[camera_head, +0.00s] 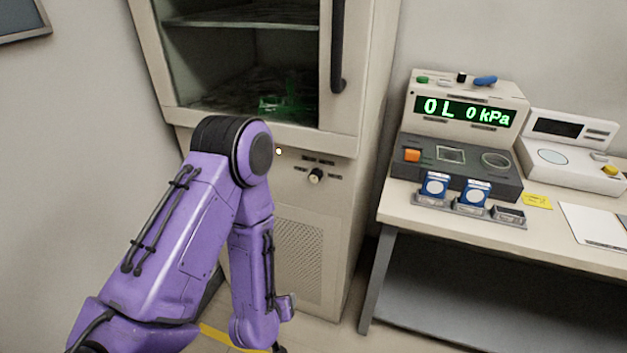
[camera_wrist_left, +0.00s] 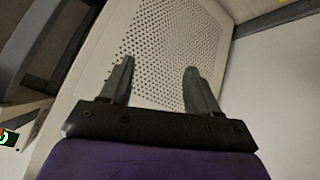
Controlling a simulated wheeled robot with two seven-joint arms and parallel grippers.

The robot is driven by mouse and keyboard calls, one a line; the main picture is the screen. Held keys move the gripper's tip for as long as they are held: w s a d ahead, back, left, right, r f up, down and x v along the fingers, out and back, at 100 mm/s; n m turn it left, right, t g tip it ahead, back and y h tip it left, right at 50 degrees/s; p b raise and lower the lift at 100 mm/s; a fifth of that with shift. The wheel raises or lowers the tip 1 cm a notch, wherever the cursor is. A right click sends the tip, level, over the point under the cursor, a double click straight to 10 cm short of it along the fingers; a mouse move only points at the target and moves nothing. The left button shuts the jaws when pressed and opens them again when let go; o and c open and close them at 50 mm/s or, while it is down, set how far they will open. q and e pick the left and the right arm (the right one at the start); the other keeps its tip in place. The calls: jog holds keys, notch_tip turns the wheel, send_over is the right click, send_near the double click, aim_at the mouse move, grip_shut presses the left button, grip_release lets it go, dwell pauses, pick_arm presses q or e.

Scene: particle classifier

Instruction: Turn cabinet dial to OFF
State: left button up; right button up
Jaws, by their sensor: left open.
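The cabinet dial (camera_head: 316,176) is a small round knob with a pale pointer on the cabinet's lower front panel, below the glass door. Small dark labels surround it, too small to read. My left arm comes in from the left in the head view and bends down in front of the cabinet. Its gripper is low, below the dial, and mostly hidden there. In the left wrist view my left gripper (camera_wrist_left: 158,85) is open and empty, with the cabinet's perforated panel (camera_wrist_left: 180,40) beyond its fingers. The dial is not visible in that view. My right gripper is not in view.
The cabinet door has a dark vertical handle (camera_head: 338,45). A small lit indicator (camera_head: 278,151) is left of the dial. To the right, a table (camera_head: 400,215) carries a device with a green display (camera_head: 464,112), blue-topped holders and a white instrument (camera_head: 570,155).

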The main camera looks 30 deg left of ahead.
pick_arm(q)
jog(key=w+a+r+m+t, duration=0.15)
jog(key=w+r+t, duration=0.45)
jog(key=w+r, duration=0.65)
jog(key=m+t+y, duration=0.1)
jog(key=m+t, duration=0.3)
jog(key=m, duration=0.1)
send_near(314, 178)
jog(key=p+x, duration=0.1)
jog(key=x, duration=0.8)
jog(key=shift+p, duration=0.35)
jog(key=shift+c, duration=0.2)
jog(key=c, duration=1)
